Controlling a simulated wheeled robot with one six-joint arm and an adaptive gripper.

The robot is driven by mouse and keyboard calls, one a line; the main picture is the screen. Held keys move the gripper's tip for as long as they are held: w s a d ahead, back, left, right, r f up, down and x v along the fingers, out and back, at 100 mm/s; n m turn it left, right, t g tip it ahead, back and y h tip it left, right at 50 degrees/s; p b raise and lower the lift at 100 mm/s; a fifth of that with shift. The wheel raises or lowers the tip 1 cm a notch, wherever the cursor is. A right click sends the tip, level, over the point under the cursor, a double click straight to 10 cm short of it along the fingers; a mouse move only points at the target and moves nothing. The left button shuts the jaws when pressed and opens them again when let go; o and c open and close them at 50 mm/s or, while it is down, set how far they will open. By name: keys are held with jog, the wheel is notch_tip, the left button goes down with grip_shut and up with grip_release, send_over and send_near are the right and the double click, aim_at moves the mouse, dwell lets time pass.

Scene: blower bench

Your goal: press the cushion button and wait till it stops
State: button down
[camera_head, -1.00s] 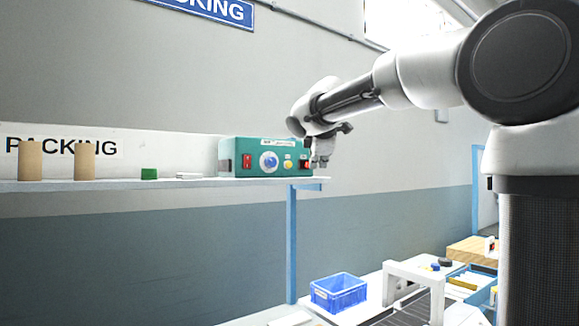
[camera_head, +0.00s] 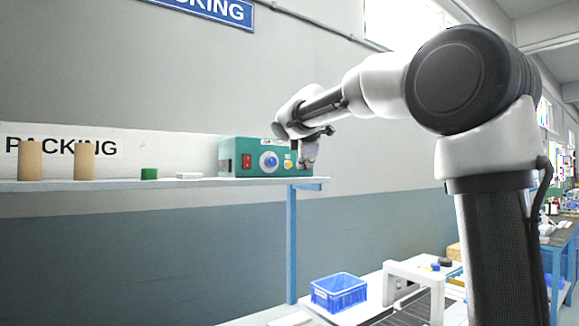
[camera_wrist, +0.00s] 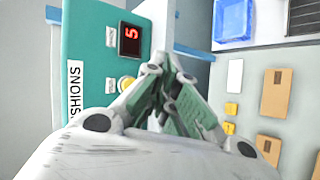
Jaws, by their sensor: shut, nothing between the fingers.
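The green blower box (camera_head: 237,171) stands at the right end of the shelf, with a red switch (camera_head: 247,161), a blue round dial (camera_head: 269,161) and a yellow button (camera_head: 288,162) on its front. My gripper (camera_head: 309,161) is shut and empty at the right part of the box front. Its closed fingertips (camera_wrist: 163,62) lie beside the display; contact cannot be told.
The shelf (camera_head: 150,184) also holds two brown cylinders (camera_head: 30,160), a green block (camera_head: 149,174) and a small white item (camera_head: 189,175). Below stand a blue crate (camera_head: 338,294) and a white frame (camera_head: 420,275) on a bench. The shelf between white item and cylinders has free room.

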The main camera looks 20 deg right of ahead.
jog(key=shift+w+a, duration=0.25)
jog(key=shift+w, duration=0.4)
jog(key=shift+w+a, duration=0.2)
jog(key=shift+w, duration=0.45)
jog(key=shift+w, duration=0.15)
dwell(0.4)
jog(key=shift+w+a, duration=0.1)
jog(key=shift+w, duration=0.15)
jog(key=shift+w+a, duration=0.15)
jog(key=shift+w, duration=0.25)
dwell(0.6)
jog(key=shift+s, duration=0.15)
jog(key=shift+s+d, duration=0.25)
jog(key=shift+s, duration=0.4)
jog(key=shift+s+d, duration=0.25)
jog(key=shift+s, duration=0.55)
jog(key=shift+s+d, duration=0.3)
jog(key=shift+s, duration=0.5)
jog(key=shift+s+d, duration=0.25)
jog(key=shift+s, duration=0.55)
